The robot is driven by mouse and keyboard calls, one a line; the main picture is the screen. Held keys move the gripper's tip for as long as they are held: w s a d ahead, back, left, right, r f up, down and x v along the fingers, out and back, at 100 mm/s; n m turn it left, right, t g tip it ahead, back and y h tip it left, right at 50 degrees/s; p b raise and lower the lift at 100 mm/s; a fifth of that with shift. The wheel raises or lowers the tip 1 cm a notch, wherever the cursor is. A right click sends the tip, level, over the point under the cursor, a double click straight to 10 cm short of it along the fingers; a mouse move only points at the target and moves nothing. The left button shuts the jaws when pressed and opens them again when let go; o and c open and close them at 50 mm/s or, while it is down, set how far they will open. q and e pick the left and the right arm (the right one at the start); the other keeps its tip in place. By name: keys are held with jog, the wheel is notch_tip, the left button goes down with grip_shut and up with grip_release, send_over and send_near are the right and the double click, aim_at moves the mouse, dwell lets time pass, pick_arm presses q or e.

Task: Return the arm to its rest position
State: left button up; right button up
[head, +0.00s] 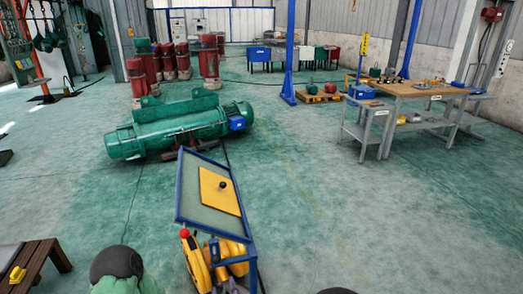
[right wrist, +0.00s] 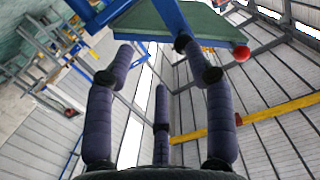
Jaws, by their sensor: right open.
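My right gripper shows in the right wrist view (right wrist: 158,62) with its dark padded fingers spread apart and nothing between them. A blue frame with a green panel (right wrist: 215,25) and a red ball (right wrist: 241,53) is beyond the fingertips; I cannot tell the gap. In the head view, a tilted blue-framed tray (head: 196,190) stands in front of me, with a yellow plate (head: 215,190) on it. I cannot clearly make out the right gripper's fingers in the head view. My left gripper does not show.
Yellow equipment (head: 195,265) stands under the tray. A green hoist drum (head: 170,133) lies on the floor behind. A workbench (head: 400,90) is at the right, a small wooden bench (head: 38,262) at lower left. The floor right of the tray is clear.

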jog(key=w+d+f+m+g+h, duration=0.1)
jog(key=d+f+g, duration=0.4)
jog(key=d+f, duration=0.5)
jog(key=s+d+f+m+g+p, duration=0.1)
jog(key=s+d+f+m+g, duration=0.1)
jog(key=s+d+f+g, duration=0.3)
jog(key=s+d+f+m+g+p, duration=0.1)
jog(key=s+d+f+g, duration=0.4)
jog(key=s+f, duration=0.6)
jog(key=s+d+m, duration=0.1)
jog(key=s, duration=0.1)
jog(key=shift+s+f+g, duration=0.15)
jog(key=shift+s+g, duration=0.15)
jog(key=shift+g, duration=0.1)
